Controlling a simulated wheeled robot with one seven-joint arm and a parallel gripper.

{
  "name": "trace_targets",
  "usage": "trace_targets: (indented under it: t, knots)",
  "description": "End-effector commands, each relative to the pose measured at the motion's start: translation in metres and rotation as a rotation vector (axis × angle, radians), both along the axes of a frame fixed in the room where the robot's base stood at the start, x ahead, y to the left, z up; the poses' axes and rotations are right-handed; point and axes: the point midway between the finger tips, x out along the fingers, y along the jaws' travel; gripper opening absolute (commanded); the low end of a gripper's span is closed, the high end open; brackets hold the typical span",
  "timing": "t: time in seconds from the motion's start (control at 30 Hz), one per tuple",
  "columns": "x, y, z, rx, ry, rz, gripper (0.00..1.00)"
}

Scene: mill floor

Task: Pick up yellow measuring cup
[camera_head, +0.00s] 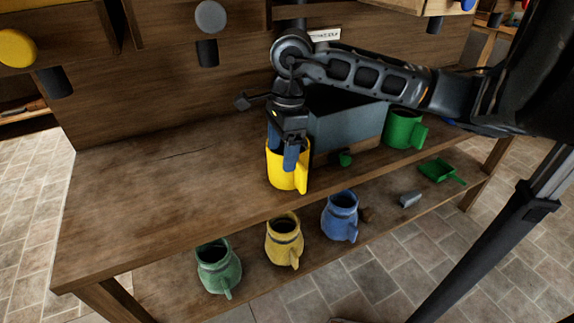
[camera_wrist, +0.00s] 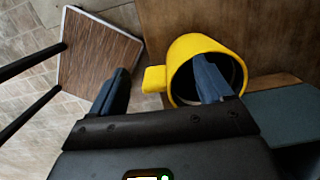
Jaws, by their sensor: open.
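The yellow measuring cup (camera_head: 280,176) stands upright on the wooden bench top, near its front edge. Its handle faces the front right in the head view and points left in the wrist view. My gripper (camera_head: 283,153) is above it, pointing down, with its blue-grey fingers apart. In the wrist view the yellow cup (camera_wrist: 195,47) shows its open mouth. One finger of my gripper (camera_wrist: 162,84) reaches into that mouth; the other is outside, beyond the handle. The cup wall and handle lie between the fingers. Whether either finger touches the cup cannot be told.
A grey-blue box (camera_head: 345,128) stands close on the right, with a green cup (camera_head: 404,129) beyond it. A green scoop (camera_head: 438,171) lies farther right. Green (camera_head: 218,267), yellow (camera_head: 284,240) and blue (camera_head: 340,216) jugs stand below the front edge. The bench's left part is clear.

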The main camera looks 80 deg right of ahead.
Motion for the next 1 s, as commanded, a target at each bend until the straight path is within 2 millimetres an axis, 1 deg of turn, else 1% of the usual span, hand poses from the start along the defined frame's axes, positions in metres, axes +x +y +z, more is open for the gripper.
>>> trace_targets:
  t: [0.03, 0.07, 0.13, 0.2, 0.4, 0.57, 0.83, 1.0]
  knots:
    - [-0.014, -0.014, -0.001, -0.033, 0.035, -0.014, 0.79]
    - [-0.02, -0.019, -0.002, -0.049, 0.05, -0.021, 0.79]
    - [-0.031, -0.019, -0.005, -0.057, 0.076, -0.01, 0.79]
    - [-0.037, -0.019, -0.01, -0.06, 0.09, -0.004, 0.79]
    - [-0.038, -0.017, -0.03, -0.059, 0.092, -0.002, 0.79]
    - [-0.04, -0.015, -0.042, -0.056, 0.091, -0.003, 0.79]
    - [-0.044, -0.012, -0.076, -0.055, 0.091, -0.005, 0.79]
    - [-0.044, -0.013, -0.084, -0.058, 0.091, -0.002, 0.79]
